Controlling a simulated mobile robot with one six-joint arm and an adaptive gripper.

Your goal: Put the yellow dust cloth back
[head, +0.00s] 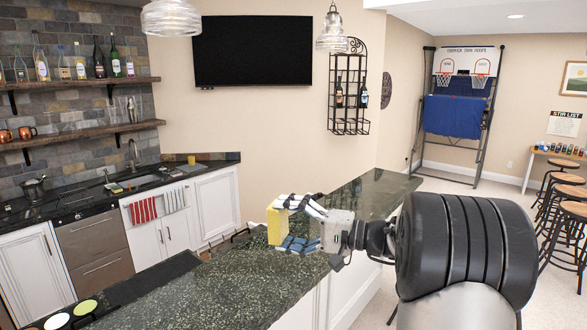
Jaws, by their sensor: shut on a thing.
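The yellow dust cloth (275,226) shows in the head view as an upright yellow block at the left end of my gripper. My gripper (284,222) points left and is shut on the cloth. It is over the dark speckled bar counter (215,285). I cannot tell from this view how far the cloth is above the counter. Part of the cloth is hidden by the fingers.
The back counter (80,205) has a sink, a faucet (134,152) and a small yellow item (191,160). Striped towels (143,210) hang from its front. Round coasters (85,307) lie at the bar's near left. Stools (568,212) stand far right. The bar's middle is clear.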

